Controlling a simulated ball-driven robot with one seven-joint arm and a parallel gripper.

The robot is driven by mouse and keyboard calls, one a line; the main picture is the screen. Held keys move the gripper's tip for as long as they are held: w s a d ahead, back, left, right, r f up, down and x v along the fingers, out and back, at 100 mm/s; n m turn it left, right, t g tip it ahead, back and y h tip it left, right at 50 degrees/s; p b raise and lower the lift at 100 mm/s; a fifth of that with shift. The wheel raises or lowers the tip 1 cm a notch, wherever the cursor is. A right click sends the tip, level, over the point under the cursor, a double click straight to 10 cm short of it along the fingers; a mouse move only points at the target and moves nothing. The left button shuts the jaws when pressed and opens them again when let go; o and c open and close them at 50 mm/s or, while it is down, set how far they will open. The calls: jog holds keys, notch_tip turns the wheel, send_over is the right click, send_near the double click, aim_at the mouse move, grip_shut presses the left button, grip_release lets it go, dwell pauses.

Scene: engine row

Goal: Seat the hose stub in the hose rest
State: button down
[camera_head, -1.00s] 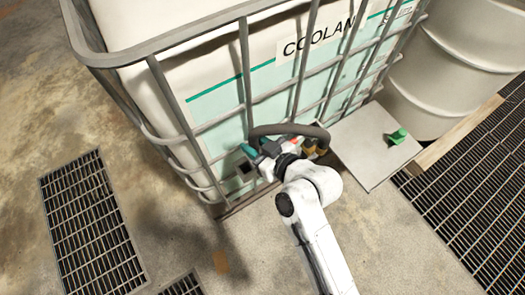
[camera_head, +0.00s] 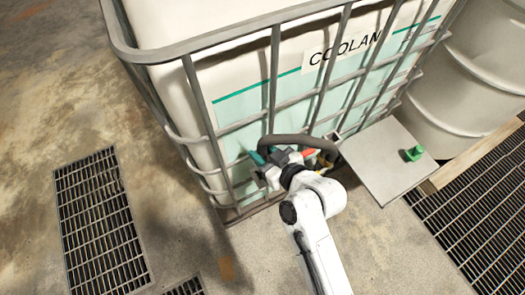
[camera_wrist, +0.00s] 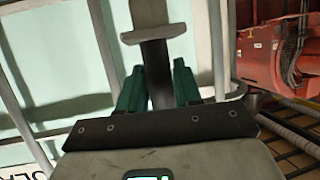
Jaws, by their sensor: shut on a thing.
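A dark, arched hose (camera_head: 300,139) shows at my gripper in front of the tank cage, and I take it to be the hose stub. My gripper (camera_head: 268,157) has teal fingers and is beside the cage's lower bars. In the wrist view, the two teal fingers of my gripper (camera_wrist: 158,82) are shut on a dark grey stem between them. Above them, a grey piece with a wide cross lip (camera_wrist: 154,33) stands in line with the stem. I cannot tell whether it belongs to the hose or to the hose rest. My wrist hides much of this contact area.
The caged coolant tank (camera_head: 240,90) stands close behind my gripper. A grey plate (camera_head: 385,165) with a green item (camera_head: 413,154) lies to the right, beside a pale drum (camera_head: 465,85). Floor grates (camera_head: 100,215) lie left and right. Red machinery (camera_wrist: 275,55) shows in the wrist view.

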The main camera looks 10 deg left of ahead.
jog(key=shift+f+b, duration=3.5)
jog(key=shift+f, duration=0.55)
jog(key=c, duration=0.8)
grip_release()
jog(key=shift+o, duration=0.5)
jog(key=shift+f, duration=0.15)
jog(key=shift+s+d, duration=0.1)
jog(key=v, duration=1)
jog(key=shift+d+r, duration=0.15)
jog(key=shift+r, duration=0.15)
